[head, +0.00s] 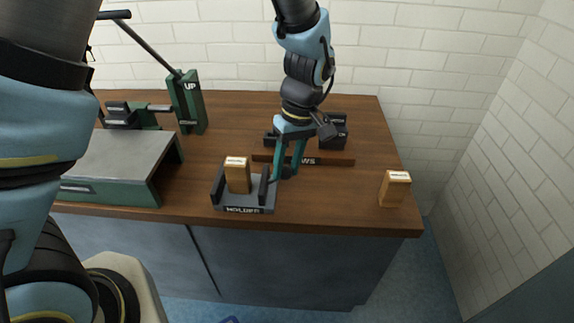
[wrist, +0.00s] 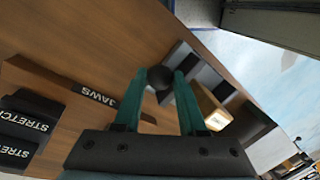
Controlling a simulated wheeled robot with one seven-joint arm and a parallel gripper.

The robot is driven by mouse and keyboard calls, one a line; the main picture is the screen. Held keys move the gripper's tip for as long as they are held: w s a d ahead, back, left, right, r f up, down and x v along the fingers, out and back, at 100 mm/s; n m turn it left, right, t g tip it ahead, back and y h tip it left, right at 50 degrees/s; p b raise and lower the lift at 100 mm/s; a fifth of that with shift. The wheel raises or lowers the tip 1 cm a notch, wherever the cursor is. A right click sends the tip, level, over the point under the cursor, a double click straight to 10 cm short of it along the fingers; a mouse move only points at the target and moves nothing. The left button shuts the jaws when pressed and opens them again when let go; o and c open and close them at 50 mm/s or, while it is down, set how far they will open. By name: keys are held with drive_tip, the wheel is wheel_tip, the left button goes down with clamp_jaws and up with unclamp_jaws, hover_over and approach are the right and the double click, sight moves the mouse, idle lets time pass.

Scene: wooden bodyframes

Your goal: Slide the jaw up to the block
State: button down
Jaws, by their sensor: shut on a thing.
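The holder (head: 243,209) is a grey base with dark upright jaws at its left and right sides, near the front edge of the bench. A wooden block (head: 237,175) stands upright between them; it also shows in the wrist view (wrist: 213,108). The right-hand jaw (head: 264,187) appears to stand a little apart from the block. My gripper (head: 283,178) is just right of this jaw, pointing down. In the wrist view its fingers are shut on a round black knob (wrist: 160,78). The knob's join to the jaw is hidden there.
A dark strip marked JAWS (head: 325,161) and black stretch pieces (head: 333,130) lie behind my gripper. Another wooden block (head: 394,188) stands at the right front corner. A green lever press (head: 188,100) and a grey-topped green stand (head: 120,160) are left. Bench is clear between the holder and right block.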

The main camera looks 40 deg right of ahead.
sight(266, 179)
idle(0.4)
drive_tip(key=w+a, duration=0.2)
drive_tip(key=a, duration=0.1)
drive_tip(key=shift+w+a, duration=0.1)
drive_tip(key=shift+w, duration=0.2)
drive_tip(key=shift+c, duration=2.4)
unclamp_jaws()
wheel_tip(266, 179, up, 11)
drive_tip(key=d+b, duration=0.2)
drive_tip(key=shift+s+f, duration=0.15)
drive_tip(key=shift+f, duration=0.05)
